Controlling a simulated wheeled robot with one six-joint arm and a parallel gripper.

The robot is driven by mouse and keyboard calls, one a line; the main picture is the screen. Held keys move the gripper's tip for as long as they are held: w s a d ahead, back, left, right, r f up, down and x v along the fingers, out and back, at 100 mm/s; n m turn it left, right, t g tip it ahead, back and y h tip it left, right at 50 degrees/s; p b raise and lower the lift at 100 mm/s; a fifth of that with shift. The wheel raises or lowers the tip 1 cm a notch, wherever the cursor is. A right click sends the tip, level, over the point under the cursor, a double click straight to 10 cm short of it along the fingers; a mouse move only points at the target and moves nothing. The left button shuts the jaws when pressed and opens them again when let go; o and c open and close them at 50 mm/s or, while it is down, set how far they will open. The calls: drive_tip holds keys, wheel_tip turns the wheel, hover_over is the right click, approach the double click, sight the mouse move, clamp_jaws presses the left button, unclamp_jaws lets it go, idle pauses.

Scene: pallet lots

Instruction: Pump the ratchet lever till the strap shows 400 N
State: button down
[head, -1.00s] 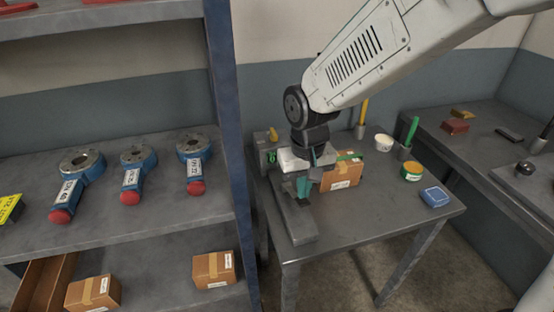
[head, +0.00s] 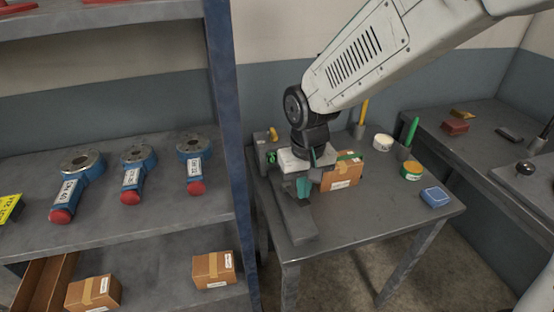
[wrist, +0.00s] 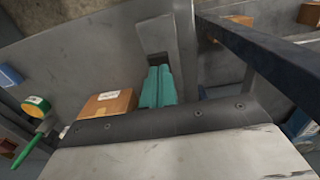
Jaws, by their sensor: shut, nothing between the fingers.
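A grey ratchet fixture (head: 297,222) stands along the left side of the small grey table, with a long flat base. My gripper (head: 304,188) points down over it, its teal fingers shut and empty. In the wrist view the shut fingers (wrist: 158,88) are close together beside a dark slot in the grey metal. A green strap (head: 350,156) shows above a cardboard box (head: 342,177) just right of my gripper; the box also shows in the wrist view (wrist: 108,103). My gripper hides much of the mechanism. I cannot make out the lever or a force reading.
A shelf post (head: 228,120) stands close left of the table. Blue tools with red ends (head: 131,180) lie on the shelf (head: 190,228).

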hover_over(301, 223)
drive_tip(key=shift+f, duration=3.6)
drive_tip(key=shift+w+a+r, duration=0.1)
drive_tip(key=shift+w+r, duration=0.05)
drive_tip(key=shift+r, duration=1.9)
drive_tip(key=shift+w+d+r, duration=0.1)
drive_tip(key=shift+w+r, duration=0.05)
drive_tip(key=shift+r, duration=1.85)
drive_tip(key=shift+w+a+r, duration=0.1)
drive_tip(key=shift+w+r, duration=0.05)
drive_tip(key=shift+r, duration=1.9)
